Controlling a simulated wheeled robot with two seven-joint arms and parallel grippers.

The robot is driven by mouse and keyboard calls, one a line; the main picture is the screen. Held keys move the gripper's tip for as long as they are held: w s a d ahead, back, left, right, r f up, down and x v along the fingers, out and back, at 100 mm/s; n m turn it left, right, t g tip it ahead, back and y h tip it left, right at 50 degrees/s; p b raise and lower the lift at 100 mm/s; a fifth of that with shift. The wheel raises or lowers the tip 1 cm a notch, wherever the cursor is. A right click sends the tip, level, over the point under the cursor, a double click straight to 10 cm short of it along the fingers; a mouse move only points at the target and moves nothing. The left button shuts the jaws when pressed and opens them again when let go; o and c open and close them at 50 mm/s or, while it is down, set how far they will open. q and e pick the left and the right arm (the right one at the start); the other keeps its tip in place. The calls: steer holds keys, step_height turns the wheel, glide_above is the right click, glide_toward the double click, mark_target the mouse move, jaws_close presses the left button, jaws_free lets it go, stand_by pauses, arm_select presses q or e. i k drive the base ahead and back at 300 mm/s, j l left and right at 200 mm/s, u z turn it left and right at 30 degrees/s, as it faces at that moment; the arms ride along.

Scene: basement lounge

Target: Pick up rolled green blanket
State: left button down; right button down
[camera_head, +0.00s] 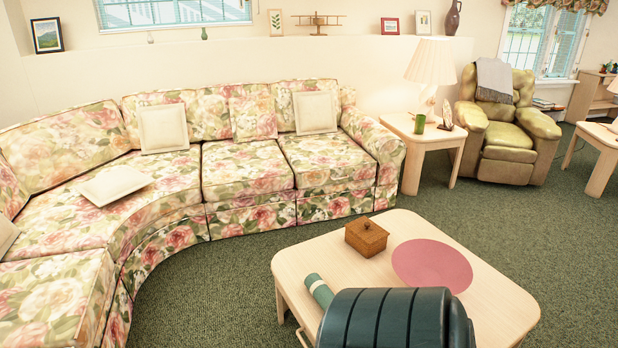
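A green roll (319,290), which looks like the rolled green blanket, lies on the left part of the pale wooden coffee table (402,226). It points toward the table's near edge, and a dark ribbed part of my own body hides its near end. Neither of my grippers shows in the head view.
A floral sectional sofa (236,169) curves behind and left. Green carpet (222,283) is open between sofa and table. A side table (421,136) stands beyond.

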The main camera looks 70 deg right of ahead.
mark_target(319, 288)
steer(key=z, duration=2.95)
steer(key=i+j+z, duration=0.1)
steer(key=j+z, duration=0.6)
steer(key=z, duration=0.2)
steer(key=j+z, duration=0.45)
steer(key=j, duration=0.45)
steer(key=k+j+z, duration=0.15)
steer(key=j, duration=0.75)
steer(key=k+j+z, duration=0.15)
steer(key=j, duration=0.7)
steer(key=k+z, duration=0.05)
